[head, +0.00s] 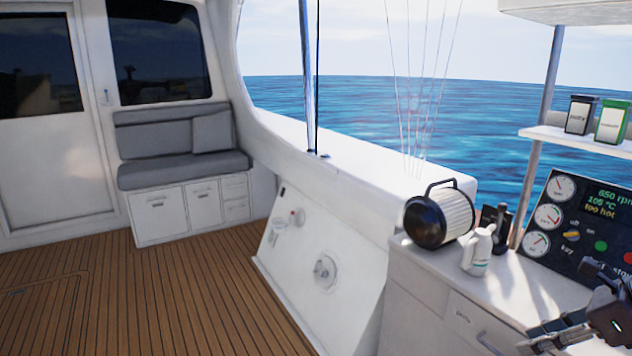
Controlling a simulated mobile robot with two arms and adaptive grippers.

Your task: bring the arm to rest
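My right gripper (600,278) is at the lower right edge of the head view, in front of the engine panel (584,228) and above the white counter. It is dark, small and partly cut off by the frame edge, so I cannot tell whether its fingers are open or shut. I see nothing clearly held in it. My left gripper is not in view.
The white counter (520,287) carries a black-and-white canister with a handle (455,213), a white jug (477,252) and a dark lever (500,230). A shelf (575,138) above holds a black box (580,114) and a green box (612,121). The wooden deck (170,305) is clear.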

